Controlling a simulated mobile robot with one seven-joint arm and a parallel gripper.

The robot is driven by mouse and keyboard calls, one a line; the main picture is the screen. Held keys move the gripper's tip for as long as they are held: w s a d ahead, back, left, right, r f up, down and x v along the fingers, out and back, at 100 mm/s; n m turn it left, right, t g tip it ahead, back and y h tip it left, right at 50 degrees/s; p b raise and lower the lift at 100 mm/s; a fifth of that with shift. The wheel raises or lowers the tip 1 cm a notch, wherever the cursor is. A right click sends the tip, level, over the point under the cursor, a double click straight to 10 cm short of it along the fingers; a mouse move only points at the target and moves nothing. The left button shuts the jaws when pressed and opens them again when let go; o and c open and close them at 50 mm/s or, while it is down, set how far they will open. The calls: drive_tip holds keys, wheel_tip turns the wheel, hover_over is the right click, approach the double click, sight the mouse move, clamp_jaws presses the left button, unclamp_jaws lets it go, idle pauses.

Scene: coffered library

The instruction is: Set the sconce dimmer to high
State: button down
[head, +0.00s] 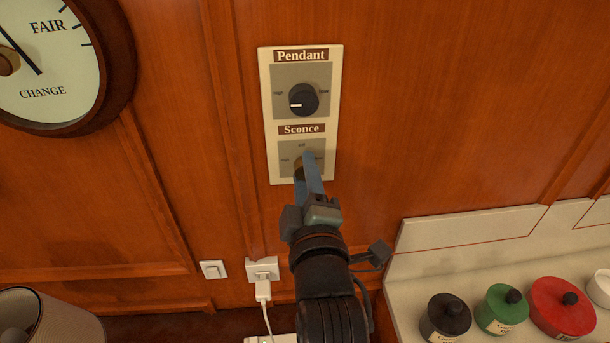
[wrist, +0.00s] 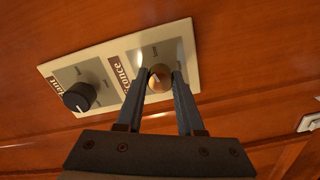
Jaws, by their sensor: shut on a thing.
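The sconce dimmer is the lower knob on a cream wall plate (head: 336,150), under a brown "Sconce" label. The label also shows in the wrist view (wrist: 126,72). The sconce knob (wrist: 160,78) is brass-coloured and sits between my two fingertips. My gripper (head: 308,162) reaches up to the plate from below and is shut on this knob. In the head view the fingers hide most of the knob. The small words around it read "High" at the left and "Off" at the top; the right one is covered. I cannot tell where its pointer stands.
The black pendant knob (head: 303,100) sits just above, its white mark pointing left. A light switch (head: 213,270) and a socket with a white plug (head: 263,270) are below. A round dial (head: 45,65) hangs upper left. Lidded pots (head: 500,310) stand lower right.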

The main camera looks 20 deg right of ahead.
drive_tip(key=n+b, duration=0.2)
drive_tip(key=n, duration=3.1)
idle(0.4)
idle(0.5)
drive_tip(key=c, duration=0.5)
unclamp_jaws()
